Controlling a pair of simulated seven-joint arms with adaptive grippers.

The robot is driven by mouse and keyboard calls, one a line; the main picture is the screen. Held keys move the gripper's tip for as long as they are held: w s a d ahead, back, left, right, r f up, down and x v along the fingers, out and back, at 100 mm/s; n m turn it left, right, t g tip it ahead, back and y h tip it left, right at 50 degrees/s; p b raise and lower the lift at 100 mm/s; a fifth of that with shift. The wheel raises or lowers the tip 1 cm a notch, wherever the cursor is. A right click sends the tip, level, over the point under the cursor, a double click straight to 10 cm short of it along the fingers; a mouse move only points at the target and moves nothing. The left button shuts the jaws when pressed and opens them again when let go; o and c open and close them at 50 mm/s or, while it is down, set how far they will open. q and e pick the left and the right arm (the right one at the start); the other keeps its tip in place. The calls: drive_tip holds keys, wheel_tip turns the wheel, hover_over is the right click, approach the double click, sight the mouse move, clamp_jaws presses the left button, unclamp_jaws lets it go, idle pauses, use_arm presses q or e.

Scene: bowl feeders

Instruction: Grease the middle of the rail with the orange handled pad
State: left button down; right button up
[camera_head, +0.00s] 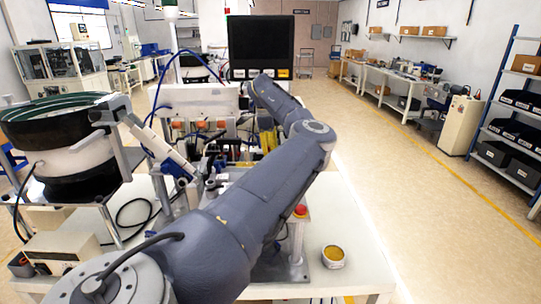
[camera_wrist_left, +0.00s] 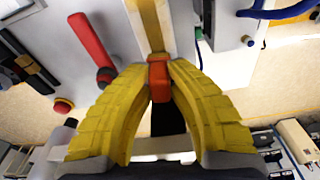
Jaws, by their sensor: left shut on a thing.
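My left gripper (camera_head: 267,143) is over the machine on the white table, its yellow fingers partly hidden behind my arm. In the left wrist view, my left gripper (camera_wrist_left: 160,72) is shut on the orange handle (camera_wrist_left: 159,78) of the pad. A yellow strip (camera_wrist_left: 150,25) runs on beyond the fingertips; I cannot tell whether it is part of the pad or a surface behind it. I cannot clearly make out the rail, nor whether the pad touches it. An open tin of yellow grease (camera_head: 334,256) stands at the table's front right. My right gripper is in neither view.
A bowl feeder (camera_head: 65,130) stands at the left, with a sloping chute beside it. A red button (camera_head: 300,210) rises right of my arm. A red lever (camera_wrist_left: 90,45) shows in the left wrist view. The table's right side (camera_head: 335,205) is mostly clear.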

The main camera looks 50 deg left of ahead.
use_arm(q)
drive_tip(key=shift+r, duration=1.95)
drive_tip(key=shift+r, duration=0.1)
drive_tip(key=shift+r, duration=1.4)
drive_tip(key=shift+s, duration=0.1)
